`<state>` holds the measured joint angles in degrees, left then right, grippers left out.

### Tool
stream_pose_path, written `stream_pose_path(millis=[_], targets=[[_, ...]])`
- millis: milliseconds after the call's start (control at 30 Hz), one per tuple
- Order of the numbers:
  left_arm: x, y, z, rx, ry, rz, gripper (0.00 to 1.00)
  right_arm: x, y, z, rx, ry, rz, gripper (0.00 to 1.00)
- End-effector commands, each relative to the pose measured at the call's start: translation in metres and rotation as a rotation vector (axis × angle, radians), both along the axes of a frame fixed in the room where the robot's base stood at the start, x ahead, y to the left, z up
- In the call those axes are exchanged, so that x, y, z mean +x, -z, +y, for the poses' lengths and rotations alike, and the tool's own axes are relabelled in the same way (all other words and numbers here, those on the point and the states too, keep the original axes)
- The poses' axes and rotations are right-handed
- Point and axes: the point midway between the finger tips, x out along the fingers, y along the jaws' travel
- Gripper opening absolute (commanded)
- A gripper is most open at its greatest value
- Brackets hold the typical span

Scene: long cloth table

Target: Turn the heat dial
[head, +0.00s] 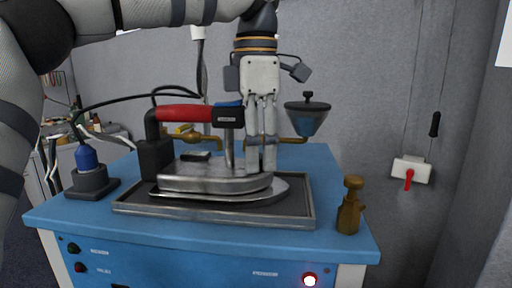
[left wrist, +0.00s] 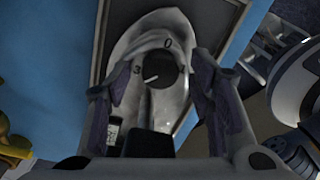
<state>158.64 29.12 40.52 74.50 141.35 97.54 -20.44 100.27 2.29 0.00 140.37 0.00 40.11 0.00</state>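The heat dial (left wrist: 160,68) is a round dark knob with a pale pointer mark, on the grey metal body of the iron, with "3" and "0" printed around it. The iron (head: 215,178) has a red handle (head: 187,113) and lies on a dark tray on the blue bench. My left gripper (head: 262,170) points down over the iron, its fingertips close to the body. In the left wrist view its fingers are apart, with the dial between them; contact cannot be told. The dial is not made out in the head view. My right gripper is not in view.
The tray (head: 135,209) has a raised rim. A brass fitting (head: 350,208) stands at the right front of the blue bench (head: 325,180). A blue funnel cup (head: 306,120) is right of the gripper. A blue-topped device (head: 89,172) stands at left. A cable runs behind the handle.

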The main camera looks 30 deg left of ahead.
Motion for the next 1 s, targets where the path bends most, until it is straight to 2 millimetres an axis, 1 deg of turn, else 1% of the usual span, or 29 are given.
stream_pose_path(millis=[67, 133, 167, 300, 433, 567, 833, 867, 933, 967, 1000], targets=[[0.0, -0.001, 0.0, 0.0, 0.0, 0.0, 0.49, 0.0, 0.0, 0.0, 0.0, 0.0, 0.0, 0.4], [0.001, -0.008, 0.0, 0.001, 0.0, -0.002, 0.49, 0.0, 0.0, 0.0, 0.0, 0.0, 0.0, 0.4], [0.001, -0.013, 0.0, 0.001, -0.001, -0.004, 0.49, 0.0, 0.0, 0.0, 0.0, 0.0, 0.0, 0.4], [0.002, -0.045, 0.0, 0.001, -0.002, -0.004, 0.49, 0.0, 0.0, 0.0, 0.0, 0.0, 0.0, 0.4], [0.002, -0.065, 0.001, 0.001, -0.001, -0.002, 0.49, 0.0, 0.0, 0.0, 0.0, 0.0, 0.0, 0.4], [0.001, -0.074, 0.001, 0.0, -0.001, 0.0, 0.49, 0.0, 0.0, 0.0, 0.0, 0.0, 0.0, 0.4], [0.002, -0.075, 0.001, 0.001, -0.001, -0.002, 0.49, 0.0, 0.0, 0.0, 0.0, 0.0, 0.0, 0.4], [0.004, -0.075, 0.002, 0.005, -0.002, -0.013, 0.49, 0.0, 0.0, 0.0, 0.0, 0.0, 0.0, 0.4], [0.022, -0.077, 0.007, 0.032, -0.011, -0.099, 0.49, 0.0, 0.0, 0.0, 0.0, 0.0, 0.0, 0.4], [0.036, -0.08, 0.012, 0.056, -0.016, -0.168, 0.49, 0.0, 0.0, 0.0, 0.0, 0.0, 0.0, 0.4], [0.062, -0.089, 0.022, 0.103, -0.02, -0.3, 0.49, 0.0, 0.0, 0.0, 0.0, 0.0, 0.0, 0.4]])
